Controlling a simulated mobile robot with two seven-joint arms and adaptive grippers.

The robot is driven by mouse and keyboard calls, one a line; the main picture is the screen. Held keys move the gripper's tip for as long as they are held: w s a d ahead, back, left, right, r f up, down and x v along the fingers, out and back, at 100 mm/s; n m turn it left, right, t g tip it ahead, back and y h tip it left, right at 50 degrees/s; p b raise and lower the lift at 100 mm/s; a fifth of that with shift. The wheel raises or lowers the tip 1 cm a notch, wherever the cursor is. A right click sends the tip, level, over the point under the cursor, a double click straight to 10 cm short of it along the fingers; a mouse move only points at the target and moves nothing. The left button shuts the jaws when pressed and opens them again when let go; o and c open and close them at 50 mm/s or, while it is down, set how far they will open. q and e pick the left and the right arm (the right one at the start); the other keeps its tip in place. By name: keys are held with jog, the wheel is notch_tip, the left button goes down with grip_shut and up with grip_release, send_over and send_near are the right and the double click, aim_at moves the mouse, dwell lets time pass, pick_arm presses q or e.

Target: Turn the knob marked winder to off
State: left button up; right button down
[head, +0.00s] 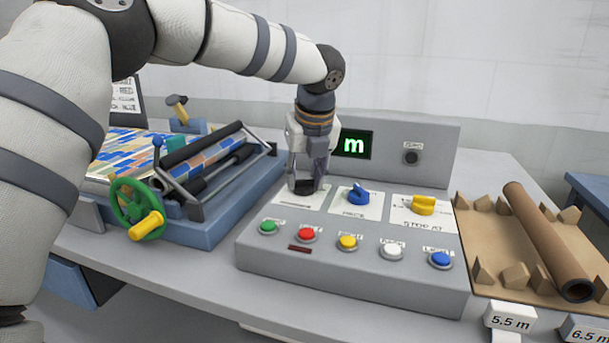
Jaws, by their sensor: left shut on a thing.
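A grey control box (350,275) stands on the table with three knobs on white plates. My left gripper (306,184) points down over the leftmost plate (288,202). It is shut on a dark knob (305,188), mostly hidden between its fingers. This plate's lettering is too small and too covered to read, so I cannot confirm the word winder or the knob's setting. A blue knob (357,196) sits on the middle plate and a yellow knob (423,205) on the right plate, which seems to read "STOP AT". My right gripper is out of view.
Several coloured push buttons (347,242) line the box's front. Its back panel has a green display (354,144) reading "m" and a black round knob (411,155). Left stands the press with a green handwheel (138,210). Right lies a brown tube (548,240) on a board.

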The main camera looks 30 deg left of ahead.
pick_arm(q)
jog(key=shift+w+n+g+y, duration=0.1)
jog(key=shift+n+g+y, duration=0.2)
jog(key=shift+n, duration=0.8)
jog(key=n, duration=0.1)
jog(key=n+g, duration=0.1)
jog(key=shift+w+f+n+b, duration=0.1)
jog(key=shift+f+n+b, duration=0.1)
jog(key=shift+n+b, duration=0.15)
jog(key=n, duration=0.2)
jog(key=n+g+b, duration=0.1)
jog(key=n, duration=0.1)
jog(key=shift+w+d+g+y, duration=0.1)
jog(key=shift+g+y, duration=0.2)
jog(key=shift+r+n+g+b, duration=0.1)
jog(key=shift+n+g+b, duration=0.4)
jog(key=shift+n, duration=0.55)
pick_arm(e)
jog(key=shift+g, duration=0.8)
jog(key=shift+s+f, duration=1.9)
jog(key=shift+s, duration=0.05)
pick_arm(q)
jog(key=o, duration=1.2)
jog(key=shift+c, duration=0.2)
jog(key=shift+r, duration=0.1)
